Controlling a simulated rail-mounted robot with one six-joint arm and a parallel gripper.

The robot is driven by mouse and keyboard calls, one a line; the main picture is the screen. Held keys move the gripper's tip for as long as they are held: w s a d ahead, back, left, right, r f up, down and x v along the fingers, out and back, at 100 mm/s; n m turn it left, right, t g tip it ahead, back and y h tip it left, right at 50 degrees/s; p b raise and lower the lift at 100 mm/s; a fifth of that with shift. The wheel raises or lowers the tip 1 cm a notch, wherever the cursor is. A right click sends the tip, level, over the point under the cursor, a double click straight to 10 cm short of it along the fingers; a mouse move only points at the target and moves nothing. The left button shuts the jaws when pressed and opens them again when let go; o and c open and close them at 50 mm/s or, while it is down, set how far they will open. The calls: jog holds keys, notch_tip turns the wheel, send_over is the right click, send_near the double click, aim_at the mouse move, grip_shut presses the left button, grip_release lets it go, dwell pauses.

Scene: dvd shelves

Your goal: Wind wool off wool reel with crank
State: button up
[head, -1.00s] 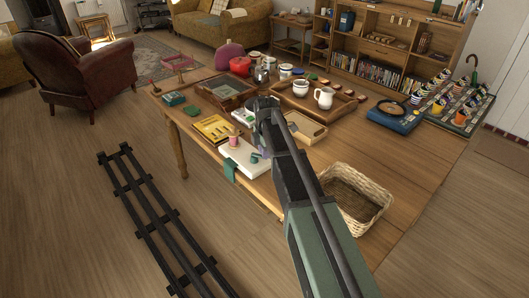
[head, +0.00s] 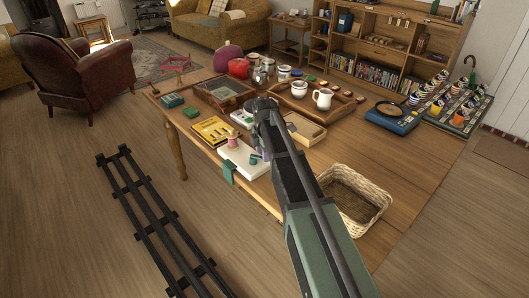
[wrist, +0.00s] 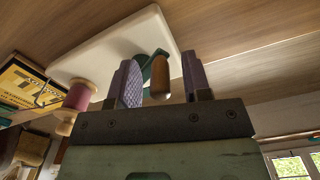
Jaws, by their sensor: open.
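A pink wool reel (head: 233,143) stands on a cream board (head: 234,162) near the table's front left edge. The reel (wrist: 79,97) is left of my gripper in the wrist view, apart from it. My gripper (wrist: 160,80) is open, its two purple fingers spread. A rounded wooden knob (wrist: 160,78), seemingly the crank handle, shows between the fingers; I cannot tell whether either touches it. A green part (wrist: 147,62) shows behind the knob. In the head view my gripper (head: 262,153) is over the board's right side, and my arm hides part of it.
A wicker basket (head: 354,200) stands right of my arm. A wooden tray (head: 306,128) lies behind.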

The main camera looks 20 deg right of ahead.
jog(key=shift+r, duration=0.1)
notch_tip(320, 180, up, 11)
jog(key=p, duration=1.1)
jog(key=shift+f, duration=0.2)
